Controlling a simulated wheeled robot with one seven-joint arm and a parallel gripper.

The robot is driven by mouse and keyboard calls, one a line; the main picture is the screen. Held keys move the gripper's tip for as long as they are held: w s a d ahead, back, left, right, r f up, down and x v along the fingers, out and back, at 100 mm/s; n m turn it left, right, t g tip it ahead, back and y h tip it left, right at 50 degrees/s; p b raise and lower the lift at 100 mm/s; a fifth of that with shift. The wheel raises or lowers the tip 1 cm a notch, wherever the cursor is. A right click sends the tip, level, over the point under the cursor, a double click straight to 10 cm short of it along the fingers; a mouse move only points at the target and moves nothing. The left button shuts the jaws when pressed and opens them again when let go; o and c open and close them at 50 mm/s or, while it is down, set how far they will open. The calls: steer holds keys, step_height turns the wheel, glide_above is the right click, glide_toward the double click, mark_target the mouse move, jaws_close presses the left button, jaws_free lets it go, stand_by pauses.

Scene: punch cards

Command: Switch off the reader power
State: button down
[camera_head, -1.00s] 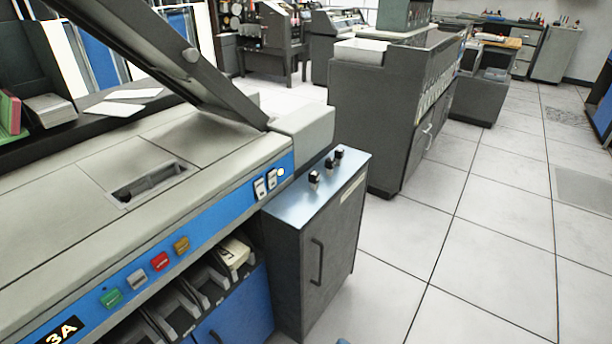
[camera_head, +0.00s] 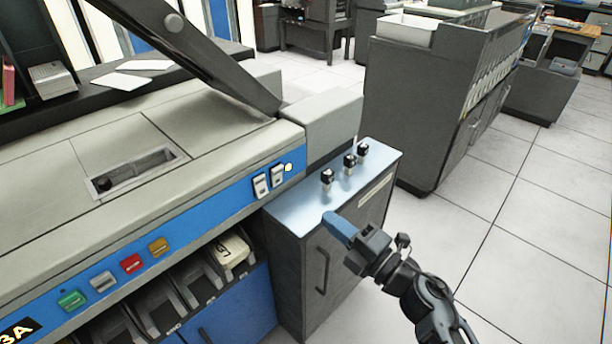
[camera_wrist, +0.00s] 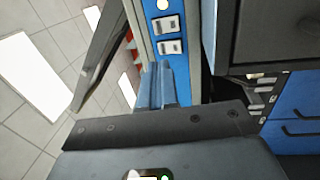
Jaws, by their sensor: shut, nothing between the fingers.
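Two white rocker switches sit side by side at the right end of the machine's blue front strip: the left switch (camera_head: 260,186) and the right switch (camera_head: 277,175). A pale round lamp (camera_head: 289,167) is beside them. The labels are too small to read, so I cannot tell which switch is the reader power. My gripper (camera_head: 336,224) is shut and empty, its blue fingers in front of the low cabinet, to the right of the switches and apart from them. In the wrist view, the blue fingertips (camera_wrist: 155,75) point toward the strip, with the switches (camera_wrist: 168,36) and lamp (camera_wrist: 162,5) beyond them.
A grey cabinet (camera_head: 290,255) with several black knobs on top stands against the machine, close to my gripper. Green, white, red and amber buttons (camera_head: 131,262) line the strip farther left. Card pockets (camera_head: 190,285) are below. Open floor (camera_head: 480,240) lies to the right.

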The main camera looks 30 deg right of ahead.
mark_target(278, 172)
steer(key=shift+w+d, duration=0.25)
steer(key=shift+d, duration=0.05)
steer(key=x, duration=1.4)
steer(key=shift+r, duration=0.15)
steer(key=p, duration=0.2)
steer(key=r+p, duration=0.1)
steer(key=p, duration=0.1)
steer(key=shift+w+g, duration=0.25)
steer(key=shift+g, duration=0.05)
steer(key=shift+f+b, duration=0.45)
steer(key=shift+b, duration=0.15)
steer(key=shift+s+r, duration=0.1)
